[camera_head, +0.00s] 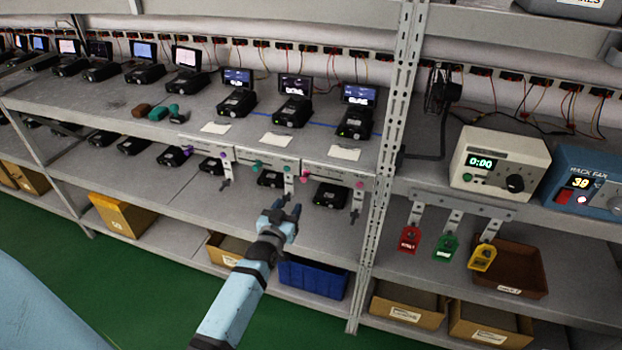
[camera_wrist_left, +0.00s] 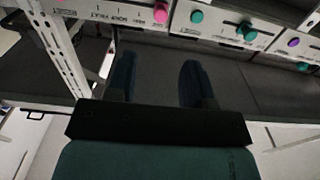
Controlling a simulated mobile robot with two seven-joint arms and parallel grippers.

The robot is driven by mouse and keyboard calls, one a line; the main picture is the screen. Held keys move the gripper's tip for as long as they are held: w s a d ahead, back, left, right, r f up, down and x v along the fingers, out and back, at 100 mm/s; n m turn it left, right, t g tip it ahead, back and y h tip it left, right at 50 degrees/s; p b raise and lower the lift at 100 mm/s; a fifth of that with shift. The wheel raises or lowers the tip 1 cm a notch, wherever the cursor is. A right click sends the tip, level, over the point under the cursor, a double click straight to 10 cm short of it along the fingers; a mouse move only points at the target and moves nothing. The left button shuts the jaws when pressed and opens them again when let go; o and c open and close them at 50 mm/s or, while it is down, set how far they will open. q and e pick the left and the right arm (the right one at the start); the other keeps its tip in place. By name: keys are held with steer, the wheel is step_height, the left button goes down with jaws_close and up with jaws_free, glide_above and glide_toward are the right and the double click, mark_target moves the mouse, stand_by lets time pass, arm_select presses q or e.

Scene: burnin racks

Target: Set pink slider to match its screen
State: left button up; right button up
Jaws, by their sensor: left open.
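The pink slider's panel (camera_head: 333,173) is the rightmost of three white panels on the upper shelf's front edge. A round pink knob (camera_head: 360,184) shows near its right end. The dark screen (camera_head: 360,95) above this panel has small light text that I cannot read. My left gripper (camera_head: 283,211) is open and empty, below and in front of the teal and pink panels, apart from both. In the left wrist view, the gripper (camera_wrist_left: 158,68) has its fingers spread, with the pink knob (camera_wrist_left: 160,13) beyond them at the top. My right gripper is not in view.
The teal panel (camera_head: 262,163) and purple panel (camera_head: 207,150) sit left of the pink one. A metal upright (camera_head: 389,170) stands close on its right. Black devices (camera_head: 331,195) sit on the shelf behind the gripper. A blue bin (camera_head: 313,279) is below.

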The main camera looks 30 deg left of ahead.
mark_target(303, 180)
arm_select(q)
steer(key=b+x, duration=0.1)
steer(key=x, duration=0.1)
steer(key=b+x, duration=0.1)
steer(key=x, duration=0.1)
steer(key=b+x, duration=0.1)
steer(key=x, duration=0.1)
steer(key=shift+w+a+f, duration=0.15)
steer(key=shift+w+f, duration=0.15)
steer(key=shift+w, duration=0.05)
steer(key=b+x, duration=0.3)
steer(key=x, duration=0.2)
steer(key=shift+w+r, duration=0.15)
steer(key=shift+w, duration=0.05)
steer(key=shift+w+a+r, duration=0.1)
steer(key=shift+w+a, duration=0.05)
steer(key=shift+w, duration=0.4)
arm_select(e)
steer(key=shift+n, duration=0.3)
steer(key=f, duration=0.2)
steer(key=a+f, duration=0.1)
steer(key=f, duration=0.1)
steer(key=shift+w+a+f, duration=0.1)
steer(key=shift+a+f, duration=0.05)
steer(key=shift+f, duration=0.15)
arm_select(q)
jaws_close()
